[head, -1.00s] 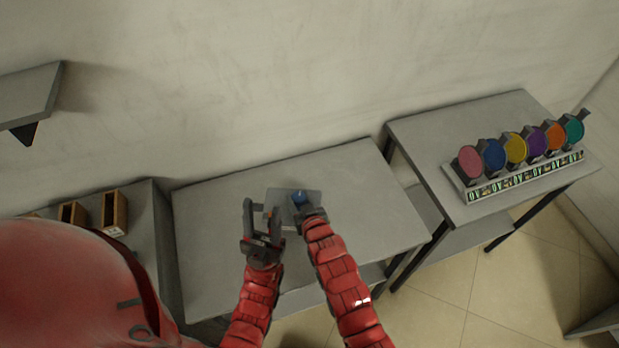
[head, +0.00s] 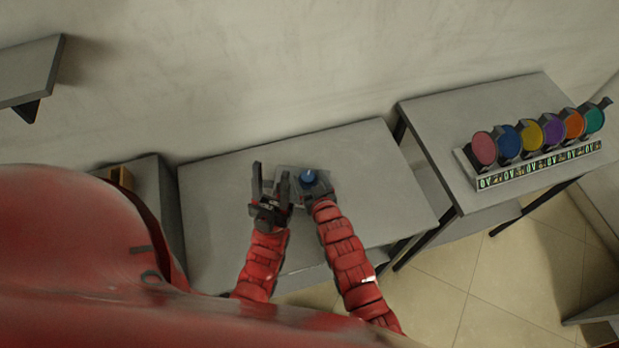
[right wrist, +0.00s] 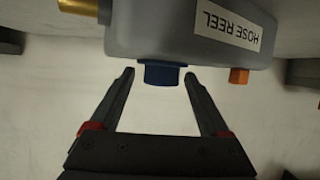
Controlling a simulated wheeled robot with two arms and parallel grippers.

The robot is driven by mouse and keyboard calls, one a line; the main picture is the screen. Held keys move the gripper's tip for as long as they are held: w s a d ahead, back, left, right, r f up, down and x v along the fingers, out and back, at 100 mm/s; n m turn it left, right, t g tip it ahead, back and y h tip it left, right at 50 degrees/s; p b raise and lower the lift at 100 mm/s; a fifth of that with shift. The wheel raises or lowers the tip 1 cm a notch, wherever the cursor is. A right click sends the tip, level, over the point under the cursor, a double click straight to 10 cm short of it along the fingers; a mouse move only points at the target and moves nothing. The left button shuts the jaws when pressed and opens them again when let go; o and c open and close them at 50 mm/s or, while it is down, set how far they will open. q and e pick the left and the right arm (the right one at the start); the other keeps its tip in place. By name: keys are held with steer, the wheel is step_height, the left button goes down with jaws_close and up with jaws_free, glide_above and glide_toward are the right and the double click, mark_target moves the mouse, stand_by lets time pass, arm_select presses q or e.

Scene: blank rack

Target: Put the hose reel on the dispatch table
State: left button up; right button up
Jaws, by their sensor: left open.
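The hose reel (head: 288,172) is a grey body on the middle grey table (head: 225,190), partly hidden by my grippers. In the right wrist view the hose reel (right wrist: 185,35) shows its label upside down, a blue knob (right wrist: 162,73), an orange fitting (right wrist: 239,76) and a brass end. My right gripper (head: 311,183) is at the blue knob. Its two fingertips (right wrist: 160,80) stand either side of the knob, with a gap on each side. My left gripper (head: 270,180) is open beside the left of the reel. I cannot tell which table is the dispatch table.
Another grey table (head: 450,120) stands at the right, bearing a rack (head: 540,165) of several coloured discs with a label strip. A brown box (head: 121,177) sits on a surface at the left. A shelf (head: 30,70) is on the wall. The middle table's right part is clear.

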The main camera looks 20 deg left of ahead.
steer(key=shift+w+a+f, duration=0.1)
steer(key=shift+w+a, duration=0.05)
steer(key=shift+s+d+r+b, duration=0.2)
steer(key=shift+s+d+b, duration=0.1)
steer(key=shift+s, duration=0.15)
steer(key=b+v, duration=0.5)
steer(key=v, duration=0.6)
steer(key=shift+r, duration=0.15)
